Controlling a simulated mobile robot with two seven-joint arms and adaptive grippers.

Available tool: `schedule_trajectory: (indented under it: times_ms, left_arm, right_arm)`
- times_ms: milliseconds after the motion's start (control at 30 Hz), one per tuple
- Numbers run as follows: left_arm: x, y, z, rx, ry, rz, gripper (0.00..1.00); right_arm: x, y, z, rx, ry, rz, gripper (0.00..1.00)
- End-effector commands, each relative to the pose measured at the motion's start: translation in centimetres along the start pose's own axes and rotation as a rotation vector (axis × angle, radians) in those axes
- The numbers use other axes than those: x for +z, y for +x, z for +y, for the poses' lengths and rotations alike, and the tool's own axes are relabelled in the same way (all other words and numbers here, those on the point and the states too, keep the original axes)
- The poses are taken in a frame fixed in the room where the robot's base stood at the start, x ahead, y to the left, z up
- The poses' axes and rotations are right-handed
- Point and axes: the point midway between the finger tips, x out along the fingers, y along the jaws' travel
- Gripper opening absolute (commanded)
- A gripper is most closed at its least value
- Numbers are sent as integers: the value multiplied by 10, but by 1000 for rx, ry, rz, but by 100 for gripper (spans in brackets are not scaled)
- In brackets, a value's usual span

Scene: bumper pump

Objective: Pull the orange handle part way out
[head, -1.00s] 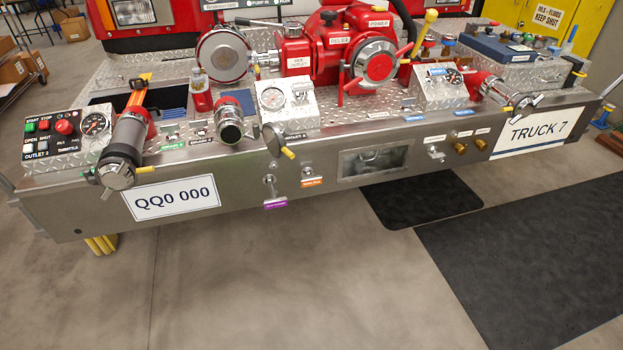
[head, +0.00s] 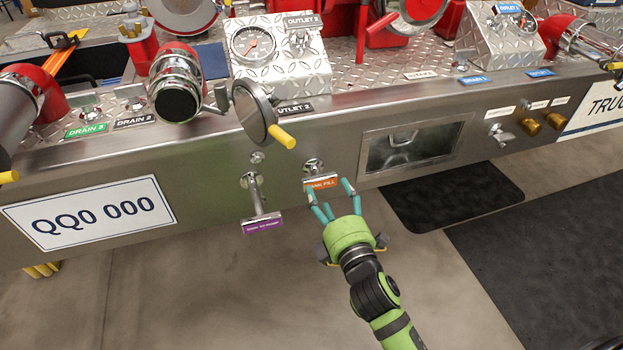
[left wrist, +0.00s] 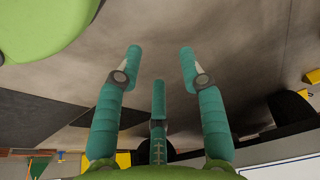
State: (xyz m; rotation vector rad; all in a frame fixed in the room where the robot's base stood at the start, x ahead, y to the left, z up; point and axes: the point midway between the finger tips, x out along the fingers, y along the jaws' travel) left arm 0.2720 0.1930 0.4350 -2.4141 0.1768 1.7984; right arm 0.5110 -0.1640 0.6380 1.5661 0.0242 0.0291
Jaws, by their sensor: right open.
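The orange-labelled handle (head: 321,184) reads as a tank fill pull on the front of the metal bumper (head: 215,190), below the OUTLET 2 label. Its shaft meets a round collar on the panel. My right gripper (head: 331,196) is open just in front of the handle, with teal fingers near both ends of the orange label. I cannot tell whether the fingers touch it. My left gripper (left wrist: 160,70) shows in the left wrist view, its teal fingers spread and empty above the floor. It is not in the head view.
A purple-labelled pull handle (head: 263,223) sticks out just left of the orange one. A recessed window (head: 415,145) is to the right. The floor below is open.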

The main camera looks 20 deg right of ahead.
Motion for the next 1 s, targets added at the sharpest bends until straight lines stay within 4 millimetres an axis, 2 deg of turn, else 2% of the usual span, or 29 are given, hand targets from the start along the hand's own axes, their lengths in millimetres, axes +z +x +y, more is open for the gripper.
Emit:
schedule_trajectory:
  times_ms: [200,333,500,733,767,800,867,900,933,1000]
  left_arm:
    - [-1,-12,-1,-2,-1,9,40]
    - [-2,-19,-1,-2,-1,14,40]
    - [-1,-24,-1,-3,-2,15,40]
    - [-2,-25,-1,-3,-2,16,40]
    - [-2,-25,-1,-3,-2,16,40]
    - [-2,-25,-1,-3,-2,16,40]
    - [-2,-25,-1,-3,-2,16,40]
    - [-2,-25,-1,-3,-2,15,40]
    - [-2,-25,-1,-3,-2,15,40]
    - [-2,-25,-1,-3,-2,15,40]
  right_arm:
    - [0,35,0,1,1,0,70]
    - [0,51,-1,-2,2,0,70]
    - [0,60,-1,-4,4,1,70]
    - [0,60,-1,-5,5,1,70]
    - [0,60,-1,-5,5,1,62]
    - [0,60,-1,-4,5,1,46]
    - [0,60,-1,-4,5,1,22]
    - [0,60,-1,-4,5,1,6]
    - [0,60,-1,-4,5,1,0]
    - [0,60,-1,-4,5,1,0]
